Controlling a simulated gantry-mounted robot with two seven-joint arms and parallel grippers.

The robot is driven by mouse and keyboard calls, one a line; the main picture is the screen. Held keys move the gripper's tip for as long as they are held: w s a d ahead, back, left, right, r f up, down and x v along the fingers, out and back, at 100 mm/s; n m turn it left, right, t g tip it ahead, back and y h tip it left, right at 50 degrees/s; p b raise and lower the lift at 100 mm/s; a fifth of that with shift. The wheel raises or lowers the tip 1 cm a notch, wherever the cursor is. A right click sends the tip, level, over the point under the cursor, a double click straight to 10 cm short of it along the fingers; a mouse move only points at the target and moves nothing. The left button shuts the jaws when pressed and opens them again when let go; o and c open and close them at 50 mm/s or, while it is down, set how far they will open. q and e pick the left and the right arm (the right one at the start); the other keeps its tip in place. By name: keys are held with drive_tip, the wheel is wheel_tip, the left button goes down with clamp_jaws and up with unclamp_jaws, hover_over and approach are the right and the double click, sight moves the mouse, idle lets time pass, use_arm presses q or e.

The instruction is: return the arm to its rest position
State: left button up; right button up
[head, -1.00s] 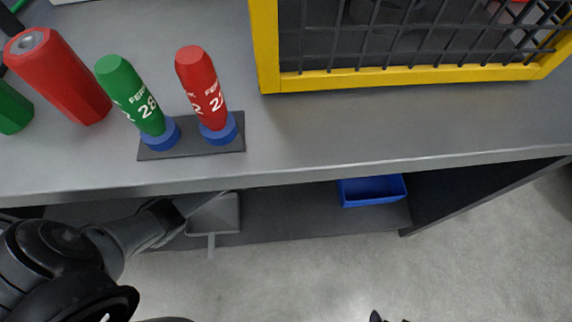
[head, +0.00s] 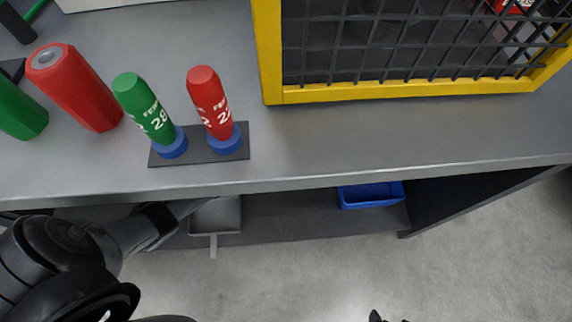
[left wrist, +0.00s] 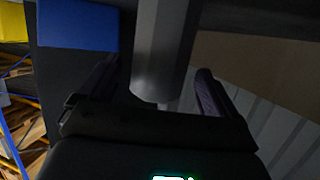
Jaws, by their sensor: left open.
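My left arm comes in low at the left in the head view, below the bench front. Its gripper (head: 182,210) is by the lower shelf, next to a grey scoop-like piece (head: 215,214) with a thin handle. In the left wrist view the two fingers of my left gripper (left wrist: 157,88) stand apart, open. A grey cylindrical piece (left wrist: 163,50) shows between or beyond them; I cannot tell if it touches them. At the bottom edge of the head view a small dark tip (head: 375,316) shows, perhaps of my right gripper; the rest is cut off.
On the bench top (head: 370,145) a green bottle (head: 144,108) and a red bottle (head: 210,103) stand in blue collars on a dark plate. A larger red cylinder (head: 78,90) and a green one (head: 20,110) are left. A yellow-framed cage (head: 420,91) is right. A blue bin (head: 371,197) sits below.

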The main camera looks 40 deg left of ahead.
use_arm(q)
drive_tip(key=shift+p+v, duration=0.35)
drive_tip(key=shift+v, duration=0.7)
